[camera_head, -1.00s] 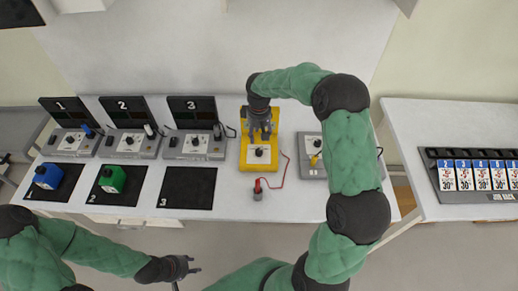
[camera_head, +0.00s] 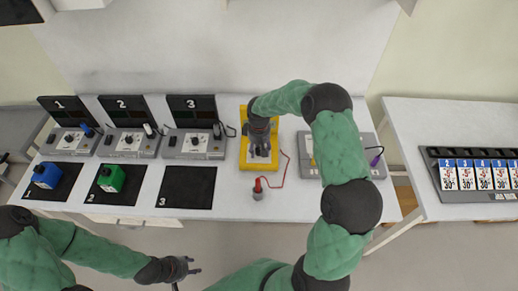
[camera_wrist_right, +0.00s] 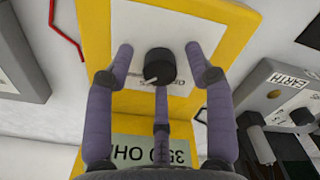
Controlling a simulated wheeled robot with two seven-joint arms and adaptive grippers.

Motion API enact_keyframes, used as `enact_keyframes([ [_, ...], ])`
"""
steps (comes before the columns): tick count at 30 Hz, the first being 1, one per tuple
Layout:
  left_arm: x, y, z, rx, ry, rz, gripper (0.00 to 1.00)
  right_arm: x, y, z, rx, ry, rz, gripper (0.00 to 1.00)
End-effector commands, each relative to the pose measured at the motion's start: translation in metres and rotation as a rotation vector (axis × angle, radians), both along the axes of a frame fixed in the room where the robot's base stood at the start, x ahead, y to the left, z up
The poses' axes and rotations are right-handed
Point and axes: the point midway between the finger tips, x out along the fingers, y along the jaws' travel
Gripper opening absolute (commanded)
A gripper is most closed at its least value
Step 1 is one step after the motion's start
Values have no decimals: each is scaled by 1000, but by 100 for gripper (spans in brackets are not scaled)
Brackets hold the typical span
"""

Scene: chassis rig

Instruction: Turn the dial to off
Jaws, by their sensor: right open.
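The dial is a black knob (camera_wrist_right: 160,66) on a white plate of the yellow meter (camera_head: 244,161). In the right wrist view it sits between the fingers of my right gripper (camera_wrist_right: 162,62). The fingers are open around it, and I see a gap on both sides. The knob's pale pointer mark faces the lower left in that view. In the head view my right gripper (camera_head: 260,152) comes down over the meter and hides the dial. My left gripper (camera_head: 190,267) is in front of the table, away from the meter, and its fingers look apart.
A red probe (camera_head: 258,188) on a red cable lies in front of the meter. A grey device (camera_head: 308,166) stands to the right, partly behind my arm. Numbered grey stations (camera_head: 195,145) with dials stand left. Blue (camera_head: 47,176) and green (camera_head: 111,178) blocks rest on black mats.

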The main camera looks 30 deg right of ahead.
Motion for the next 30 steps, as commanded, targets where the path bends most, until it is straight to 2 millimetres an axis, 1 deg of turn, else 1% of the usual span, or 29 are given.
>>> enact_keyframes([
  [1,0,0,0,0,0,0,40,0,0,0,0,0,0,54],
  [2,0,0,0,0,0,0,40,0,0,0,0,0,0,46],
  [3,0,0,0,0,0,0,40,0,0,0,0,0,0,34],
  [5,0,0,0,0,0,0,40,0,0,0,0,0,0,18],
  [6,0,0,0,0,0,0,40,0,0,0,0,0,0,6],
  [7,0,0,0,0,0,0,40,0,0,0,0,0,0,0],
  [30,0,0,1,0,0,0,40,0,0,0,1,0,23,0],
])
